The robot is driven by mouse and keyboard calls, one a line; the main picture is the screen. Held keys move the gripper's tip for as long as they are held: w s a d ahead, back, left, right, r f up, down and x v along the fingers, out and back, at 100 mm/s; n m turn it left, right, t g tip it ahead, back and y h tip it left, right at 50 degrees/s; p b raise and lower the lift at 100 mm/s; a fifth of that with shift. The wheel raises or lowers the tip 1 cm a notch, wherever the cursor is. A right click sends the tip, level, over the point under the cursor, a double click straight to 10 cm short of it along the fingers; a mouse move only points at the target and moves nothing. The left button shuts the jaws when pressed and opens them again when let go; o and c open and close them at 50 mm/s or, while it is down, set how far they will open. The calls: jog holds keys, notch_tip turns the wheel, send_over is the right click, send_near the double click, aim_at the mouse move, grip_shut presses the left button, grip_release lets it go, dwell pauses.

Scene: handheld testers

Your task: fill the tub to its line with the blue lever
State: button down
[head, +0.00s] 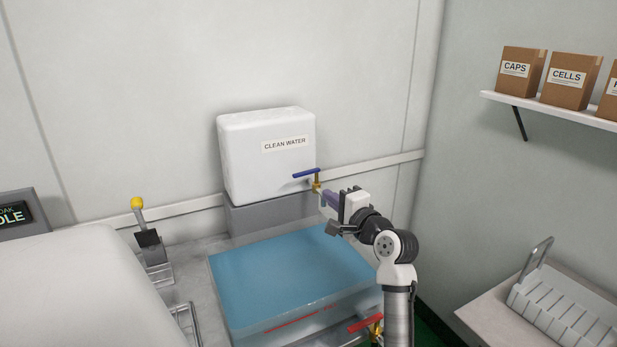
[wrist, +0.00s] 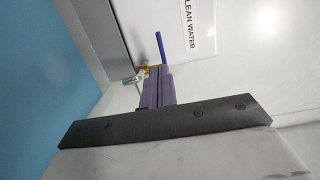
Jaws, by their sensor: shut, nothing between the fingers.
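The blue lever (head: 304,174) sits on a brass tap (head: 317,184) at the lower right of the white CLEAN WATER tank (head: 250,165). It points left in the head view. The wrist view also shows the blue lever (wrist: 160,46). My gripper (head: 326,197) is shut and empty, its purple fingertips (wrist: 158,74) right by the tap and the lever's base; I cannot tell whether they touch. The clear tub (head: 375,298) below holds blue water (head: 290,270). A red line (head: 298,320) runs along its front wall. I cannot tell the exact water level against it.
A red lever (head: 364,324) on a second brass tap is at the tub's lower right. A yellow-knobbed lever (head: 138,203) stands left of the tub. A slotted white rack (head: 565,305) is at lower right, and a shelf (head: 550,109) with boxes is above.

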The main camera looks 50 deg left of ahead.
aim_at(301, 175)
jog(key=a+p, duration=0.1)
jog(key=a, duration=0.2)
jog(key=w+a, duration=0.1)
jog(key=a, duration=0.3)
jog(key=w+a+p, duration=0.1)
jog(key=a, duration=0.2)
jog(key=shift+a+p, duration=0.3)
jog(key=shift+a, duration=0.05)
jog(key=shift+a, duration=0.1)
jog(key=shift+a+r, duration=0.35)
jog(key=shift+a, duration=0.1)
